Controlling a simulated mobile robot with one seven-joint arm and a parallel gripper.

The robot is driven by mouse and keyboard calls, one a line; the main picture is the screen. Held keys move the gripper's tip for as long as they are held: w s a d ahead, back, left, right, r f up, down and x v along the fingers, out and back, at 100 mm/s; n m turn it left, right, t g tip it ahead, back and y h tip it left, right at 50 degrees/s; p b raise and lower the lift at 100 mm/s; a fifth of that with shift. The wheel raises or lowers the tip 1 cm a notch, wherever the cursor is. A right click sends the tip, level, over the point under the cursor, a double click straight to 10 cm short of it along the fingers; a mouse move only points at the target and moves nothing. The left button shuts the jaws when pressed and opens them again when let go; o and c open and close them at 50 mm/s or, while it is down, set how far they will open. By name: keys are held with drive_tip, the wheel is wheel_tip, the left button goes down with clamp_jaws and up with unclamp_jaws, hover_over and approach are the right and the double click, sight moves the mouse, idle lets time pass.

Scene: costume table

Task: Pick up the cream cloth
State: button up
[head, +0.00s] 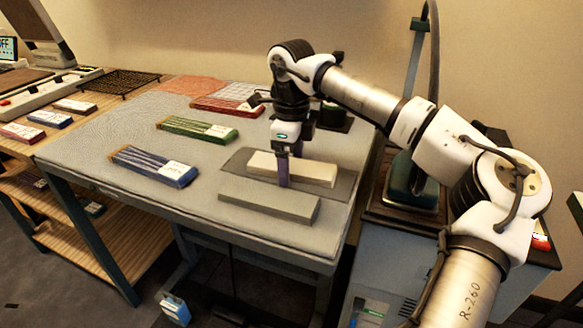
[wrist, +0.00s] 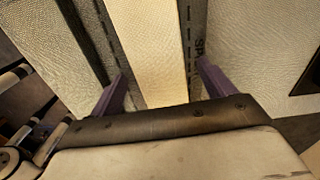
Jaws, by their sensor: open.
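The cream cloth (head: 312,172) is a pale, folded, bar-shaped piece lying on a dark grey mat (head: 341,188) on the table. In the wrist view the cream cloth (wrist: 150,45) runs as a long strip between my two purple fingers. My gripper (head: 284,182) points down over the cloth, and a finger hides part of its front side. In the wrist view my gripper (wrist: 162,82) is open, with one finger on each side of the cloth and dark mat showing beside it. I cannot tell how far the fingertips are above the mat.
A grey bar-shaped piece (head: 268,206) lies just in front of the mat. Blue (head: 153,166), green (head: 197,129) and red (head: 228,103) folded bundles with white labels lie to the left. The grey table top (head: 100,130) has free room around them. A dark stand (head: 412,185) is at right.

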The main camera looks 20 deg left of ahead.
sight(292, 165)
drive_tip(key=c, duration=1.1)
drive_tip(key=shift+r, duration=0.15)
wheel_tip(292, 165, up, 20)
drive_tip(key=shift+d+r+p, duration=0.1)
drive_tip(key=shift+p, duration=1.05)
